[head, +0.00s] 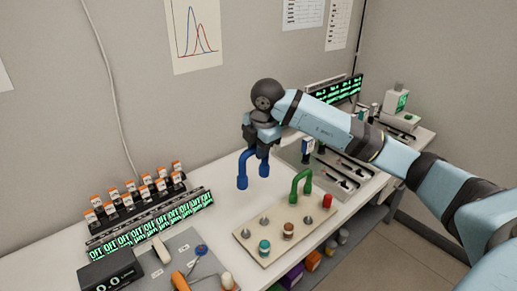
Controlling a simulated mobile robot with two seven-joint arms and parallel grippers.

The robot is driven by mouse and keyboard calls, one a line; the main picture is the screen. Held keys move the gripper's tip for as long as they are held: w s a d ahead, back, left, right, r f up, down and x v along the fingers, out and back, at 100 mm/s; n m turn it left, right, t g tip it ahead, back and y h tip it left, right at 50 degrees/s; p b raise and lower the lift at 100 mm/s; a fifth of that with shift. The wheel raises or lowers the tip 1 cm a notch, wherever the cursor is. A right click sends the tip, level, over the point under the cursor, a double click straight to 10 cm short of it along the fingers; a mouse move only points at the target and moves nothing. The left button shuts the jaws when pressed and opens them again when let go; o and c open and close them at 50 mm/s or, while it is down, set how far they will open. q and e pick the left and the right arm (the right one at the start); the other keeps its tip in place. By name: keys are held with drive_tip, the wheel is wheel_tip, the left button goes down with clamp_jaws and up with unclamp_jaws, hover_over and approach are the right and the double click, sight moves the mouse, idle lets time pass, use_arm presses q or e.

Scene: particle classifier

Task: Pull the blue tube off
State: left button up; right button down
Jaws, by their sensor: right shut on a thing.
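The blue tube (242,171) is an upside-down U shape with two thick blue ends. My right gripper (262,139) is shut on its top bend. The tube hangs upright above the bench, apart from the beige board (255,250) at its lower right. The arm partly hides the top of the tube. A green tube (301,180) of similar shape stands on the board. Several bare metal pegs (264,221) show on the board. My left gripper is not in view.
The board also bears teal (264,246), brown (288,230) and red (327,201) caps. A row of orange-capped holders with green displays (150,228) stands at left. A black readout box (110,271) and a grey mat (185,251) lie in front.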

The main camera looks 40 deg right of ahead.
drive_tip(key=shift+r+p, duration=1.2)
drive_tip(key=shift+r, duration=1)
drive_tip(key=shift+r+p, duration=0.95)
drive_tip(key=shift+r, duration=0.6)
